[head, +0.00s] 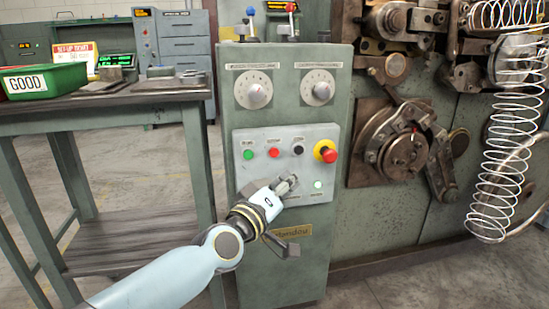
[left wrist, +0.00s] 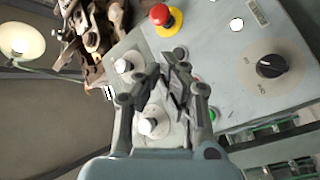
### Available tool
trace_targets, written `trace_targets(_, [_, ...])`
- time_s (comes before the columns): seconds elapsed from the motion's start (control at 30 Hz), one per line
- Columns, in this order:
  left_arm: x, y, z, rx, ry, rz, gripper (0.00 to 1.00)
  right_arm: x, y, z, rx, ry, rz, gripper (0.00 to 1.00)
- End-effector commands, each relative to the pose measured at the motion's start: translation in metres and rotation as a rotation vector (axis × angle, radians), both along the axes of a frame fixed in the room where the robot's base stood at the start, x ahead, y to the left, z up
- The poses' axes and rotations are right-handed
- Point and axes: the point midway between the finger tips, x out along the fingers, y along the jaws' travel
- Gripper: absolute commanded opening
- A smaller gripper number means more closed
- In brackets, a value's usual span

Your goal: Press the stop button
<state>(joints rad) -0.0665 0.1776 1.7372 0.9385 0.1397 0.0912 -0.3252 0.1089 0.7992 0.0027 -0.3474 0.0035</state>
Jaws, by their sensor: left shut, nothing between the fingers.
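The grey control panel (head: 240,185) on the green cabinet carries a green button (head: 248,154), a small red button (head: 274,152), a dark button (head: 298,149) and a red mushroom button (head: 326,153) on a yellow collar. Their labels are too small to read. My left gripper (head: 288,184) is shut and empty in front of the panel, below the small red and dark buttons. In the left wrist view its fingertips (left wrist: 174,68) point toward the dark button (left wrist: 180,53).
Two white dials (head: 253,91) are above the panel. The coiler mechanism (head: 405,150) and wire spring (head: 500,170) are at right. A table (head: 100,115) with a green bin (head: 45,80) stands at left.

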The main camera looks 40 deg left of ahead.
Motion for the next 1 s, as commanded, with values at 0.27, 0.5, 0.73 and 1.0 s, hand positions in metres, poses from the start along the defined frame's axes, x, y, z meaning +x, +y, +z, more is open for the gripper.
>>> trace_targets(0.27, [0.001, 0.001, 0.0, 0.002, 0.002, 0.0, 0.0, 0.0, 0.0, 0.0, 0.0, 0.0, 0.0, 0.4])
trace_targets(0.5, [0.014, 0.017, -0.001, 0.005, 0.002, -0.001, 0.0, 0.001, -0.001, -0.002, -0.001, 0.001, 0.001, 0.4])
trace_targets(0.73, [0.036, 0.042, -0.003, 0.005, 0.003, -0.001, 0.0, 0.001, -0.001, -0.008, -0.001, 0.006, 0.0, 0.4])
trace_targets(1.0, [0.053, 0.062, -0.002, 0.003, 0.004, -0.001, 0.0, 0.008, -0.002, -0.011, -0.003, 0.005, 0.003, 0.4])
